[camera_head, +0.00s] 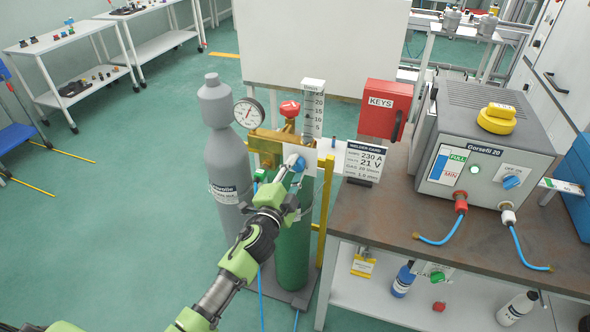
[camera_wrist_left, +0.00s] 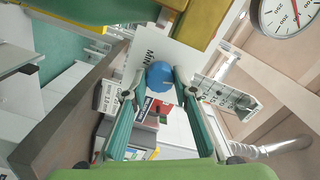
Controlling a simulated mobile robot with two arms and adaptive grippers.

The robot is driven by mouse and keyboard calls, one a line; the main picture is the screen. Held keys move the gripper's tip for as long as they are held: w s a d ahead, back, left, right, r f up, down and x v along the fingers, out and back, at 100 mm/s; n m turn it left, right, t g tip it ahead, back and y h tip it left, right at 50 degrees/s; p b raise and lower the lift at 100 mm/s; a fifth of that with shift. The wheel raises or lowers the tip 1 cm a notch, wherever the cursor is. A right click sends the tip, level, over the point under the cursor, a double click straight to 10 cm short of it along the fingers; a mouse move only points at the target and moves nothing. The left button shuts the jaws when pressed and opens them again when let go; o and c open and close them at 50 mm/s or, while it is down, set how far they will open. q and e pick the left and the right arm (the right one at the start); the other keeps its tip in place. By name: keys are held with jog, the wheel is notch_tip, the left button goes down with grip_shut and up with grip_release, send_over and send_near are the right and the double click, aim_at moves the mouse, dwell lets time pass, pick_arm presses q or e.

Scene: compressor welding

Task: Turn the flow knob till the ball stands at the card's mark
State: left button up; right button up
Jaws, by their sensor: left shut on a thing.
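The blue flow knob (camera_head: 299,164) sits at the regulator on the green gas cylinder (camera_head: 293,245). My left gripper (camera_head: 291,169) is shut on it; in the left wrist view the knob (camera_wrist_left: 160,77) shows between the two fingertips. The flow tube (camera_head: 313,108) with its number scale stands upright just above the knob; I cannot make out the ball's height for sure. The welder card (camera_head: 364,161) stands to the right of the knob and reads 230 A and 21 V, with a smaller gas line hard to read. My right gripper is out of view.
A round gauge (camera_head: 248,113) and a red cap (camera_head: 289,108) sit close above the knob. A grey cylinder (camera_head: 228,165) stands left of the green one.

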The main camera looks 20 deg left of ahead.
pick_arm(q)
jog(key=m, duration=0.5)
jog(key=shift+m, duration=0.4)
jog(key=m, duration=0.5)
jog(key=shift+p, duration=0.3)
jog(key=shift+m, duration=0.3)
jog(key=shift+f, duration=0.1)
jog(key=o, duration=1.1)
jog(key=s, duration=1.2)
jog(key=shift+a, duration=0.15)
